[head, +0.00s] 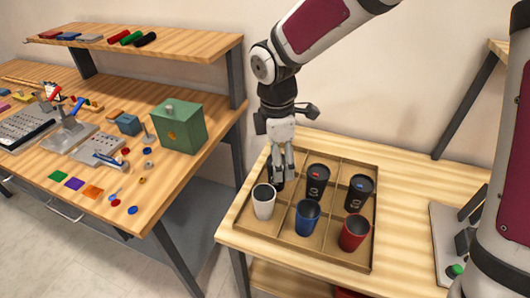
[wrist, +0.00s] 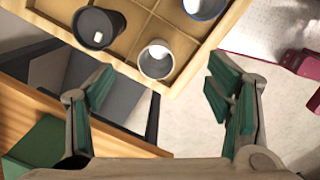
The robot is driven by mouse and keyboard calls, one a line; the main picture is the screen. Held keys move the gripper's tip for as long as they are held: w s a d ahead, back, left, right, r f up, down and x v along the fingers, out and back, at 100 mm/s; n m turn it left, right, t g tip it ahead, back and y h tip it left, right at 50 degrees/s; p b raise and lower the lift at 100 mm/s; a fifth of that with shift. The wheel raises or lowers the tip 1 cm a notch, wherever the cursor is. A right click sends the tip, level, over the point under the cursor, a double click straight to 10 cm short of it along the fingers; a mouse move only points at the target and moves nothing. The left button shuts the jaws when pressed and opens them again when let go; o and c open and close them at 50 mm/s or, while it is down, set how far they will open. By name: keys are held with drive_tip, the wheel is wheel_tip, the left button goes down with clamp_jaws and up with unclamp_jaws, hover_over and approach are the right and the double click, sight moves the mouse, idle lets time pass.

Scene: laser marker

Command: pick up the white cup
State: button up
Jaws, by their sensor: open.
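The white cup (head: 264,203) stands upright in the front left compartment of a divided tray (head: 325,257). In the wrist view the white cup (wrist: 155,66) shows its open top and grey inside, a little above the middle, between the lines of my two fingers. My gripper (head: 281,176) points down over the left part of the tray, just behind the white cup in the head view. In the wrist view my gripper (wrist: 161,78) has its green-padded fingers wide apart with nothing between them. I cannot tell its exact height above the cup.
A blue cup (head: 307,219) is right of the white one, then a red cup (head: 354,234). Black cups (head: 317,182) (head: 359,194) stand behind; another dark cup is partly hidden by my gripper. A workbench (head: 190,185) with a green box (head: 180,127) is left.

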drive_tip(key=a+f+n, duration=0.2)
drive_tip(key=a+f, duration=0.2)
hover_over(264, 199)
drive_tip(key=s, duration=0.2)
drive_tip(key=shift+n+g+y, duration=0.3)
drive_tip(key=shift+y, duration=0.1)
drive_tip(key=f, duration=0.8)
drive_tip(key=shift+s+a+f, duration=0.15)
drive_tip(key=shift+a+f, duration=0.1)
drive_tip(key=shift+f, duration=0.05)
drive_tip(key=f, duration=0.4)
drive_tip(key=shift+s+d, duration=0.15)
drive_tip(key=shift+d, duration=0.1)
drive_tip(key=shift+f+p, duration=0.3)
drive_tip(key=shift+f, duration=0.3)
drive_tip(key=c, duration=0.8)
